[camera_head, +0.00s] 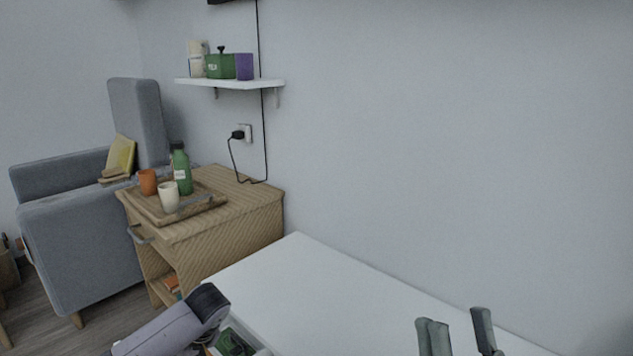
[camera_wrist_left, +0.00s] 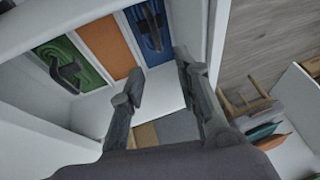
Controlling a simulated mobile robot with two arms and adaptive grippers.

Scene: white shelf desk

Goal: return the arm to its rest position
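My left arm comes in at the lower left of the head view, and its gripper is out of sight there. In the left wrist view my left gripper (camera_wrist_left: 160,70) has its two fingers apart with nothing between them. It is over a white open compartment (camera_wrist_left: 88,112) of the desk. My right gripper (camera_head: 457,318) shows at the bottom of the head view, over the white desk top (camera_head: 330,285). Its two fingers stand apart, and no object shows between them.
The compartment has green (camera_wrist_left: 66,58), orange (camera_wrist_left: 104,45) and blue (camera_wrist_left: 152,48) sections; dark tools lie on the green and blue ones. A wooden cabinet (camera_head: 240,225) with a tray, bottle and cups stands beyond the desk. The visible desk top is clear.

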